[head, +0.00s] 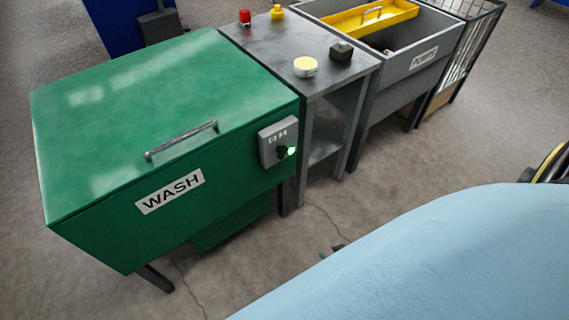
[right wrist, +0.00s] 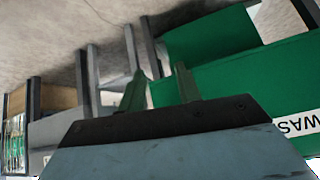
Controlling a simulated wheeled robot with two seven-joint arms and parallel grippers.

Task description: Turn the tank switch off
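The green wash tank (head: 120,130) stands at the left in the head view, lid shut, with a WASH label (head: 170,191) on its front. Its grey switch box (head: 272,138) is at the front right corner, with a black knob and a lit green lamp (head: 291,151). My right gripper (head: 335,250) is mostly hidden behind my pale blue arm; only green tips show, below the box and apart from it. In the right wrist view my right gripper (right wrist: 160,84) has its two fingers apart with nothing between them. The tank (right wrist: 245,80) shows beyond them; I cannot make out the switch there. My left gripper is out of view.
A grey table (head: 290,45) beside the tank bears a red item (head: 245,17), a yellow item (head: 277,12), a round yellow-and-white item (head: 305,67) and a dark block (head: 341,51). A grey bin (head: 405,75) and wire cage (head: 470,50) stand beyond. Floor in front is open.

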